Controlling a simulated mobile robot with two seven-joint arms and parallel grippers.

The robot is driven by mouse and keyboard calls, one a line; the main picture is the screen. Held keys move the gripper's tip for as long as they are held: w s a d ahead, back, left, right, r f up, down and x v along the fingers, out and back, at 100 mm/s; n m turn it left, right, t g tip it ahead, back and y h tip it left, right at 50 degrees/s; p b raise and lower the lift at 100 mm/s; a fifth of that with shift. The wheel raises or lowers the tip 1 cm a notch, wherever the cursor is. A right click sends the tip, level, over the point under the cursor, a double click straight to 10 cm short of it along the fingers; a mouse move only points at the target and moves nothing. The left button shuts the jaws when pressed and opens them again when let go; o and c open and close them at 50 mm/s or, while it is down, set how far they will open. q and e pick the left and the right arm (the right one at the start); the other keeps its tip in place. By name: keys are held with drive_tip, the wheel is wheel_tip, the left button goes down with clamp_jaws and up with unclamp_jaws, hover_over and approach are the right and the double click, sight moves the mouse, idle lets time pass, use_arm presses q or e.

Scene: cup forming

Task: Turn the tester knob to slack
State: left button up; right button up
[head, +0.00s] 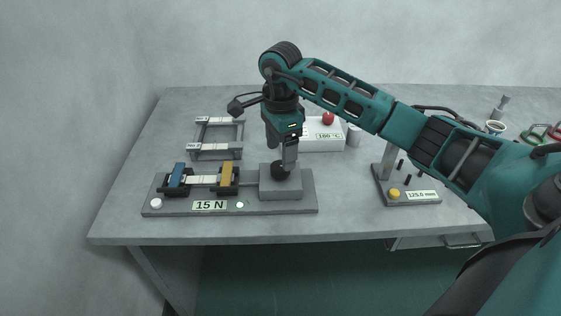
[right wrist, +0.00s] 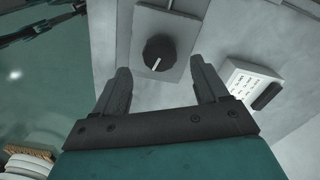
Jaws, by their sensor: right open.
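The tester is a grey base plate (head: 165,208) with a "15 N" label (head: 209,205). A blue clamp (head: 177,176) and a gold clamp (head: 227,177) stand on it with a pale strip (head: 202,179) between them. Its round black knob (head: 279,171) sits on a grey block (head: 281,189) at the right end. In the right wrist view the knob (right wrist: 159,52) shows a white pointer line toward the lower left. My right gripper (head: 289,163) points down at the knob; in the wrist view its open fingers (right wrist: 160,78) are on either side, with no clear contact. My left gripper is not in view.
A white button (head: 156,203) and a small lit spot (head: 239,205) are on the tester plate. A grey frame (head: 217,138) lies behind. A heater box (head: 322,138) reading 160 °C with a red knob stands behind my gripper. A gauge (head: 407,192) reading 125.0 mm stands right.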

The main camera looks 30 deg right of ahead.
sight(280, 165)
drive_tip(key=shift+f, duration=2.15)
drive_tip(key=shift+c, duration=0.2)
drive_tip(key=c, duration=1)
